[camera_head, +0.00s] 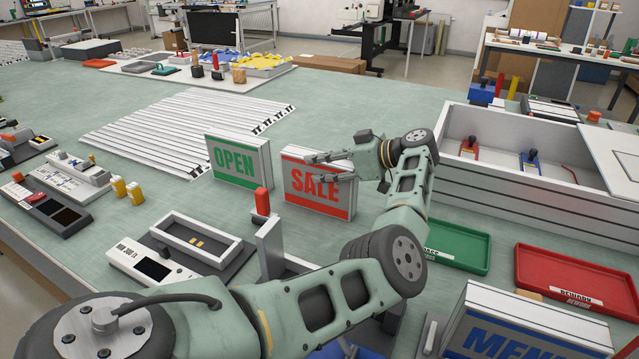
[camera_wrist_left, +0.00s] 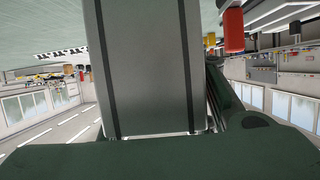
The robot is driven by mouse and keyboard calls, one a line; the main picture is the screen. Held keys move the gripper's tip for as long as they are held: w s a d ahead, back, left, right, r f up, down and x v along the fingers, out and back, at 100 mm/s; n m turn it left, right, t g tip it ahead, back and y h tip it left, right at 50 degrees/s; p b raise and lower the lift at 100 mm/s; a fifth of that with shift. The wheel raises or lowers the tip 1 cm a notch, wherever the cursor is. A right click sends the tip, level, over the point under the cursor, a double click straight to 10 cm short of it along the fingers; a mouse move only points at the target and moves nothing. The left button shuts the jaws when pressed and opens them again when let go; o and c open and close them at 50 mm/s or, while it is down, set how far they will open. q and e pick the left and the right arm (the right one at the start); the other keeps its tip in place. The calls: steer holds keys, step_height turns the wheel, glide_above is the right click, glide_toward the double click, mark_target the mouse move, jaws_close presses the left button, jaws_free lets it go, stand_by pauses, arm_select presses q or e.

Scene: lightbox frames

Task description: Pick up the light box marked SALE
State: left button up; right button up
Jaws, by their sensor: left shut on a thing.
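The SALE light box (camera_head: 318,203) has red letters, red bands and a grey frame. It stands upright near the middle of the bench in the head view. My left gripper (camera_head: 318,168) is shut on it, with its fingers across the upper right of the front face. In the left wrist view the grey side of the box (camera_wrist_left: 150,75) fills the middle, close to the gripper. The fingers' contact is partly hidden there. I cannot tell whether the box's base touches the bench. My right gripper is not in view.
The OPEN light box (camera_head: 237,160) stands close on the left. A MENU light box (camera_head: 525,325) is at the front right. Green (camera_head: 455,248) and red (camera_head: 575,278) trays lie to the right, before a large white box frame (camera_head: 545,195). White strips (camera_head: 190,125) lie behind left.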

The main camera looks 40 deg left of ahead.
arm_select(q)
jaws_close()
steer(key=shift+r, duration=0.15)
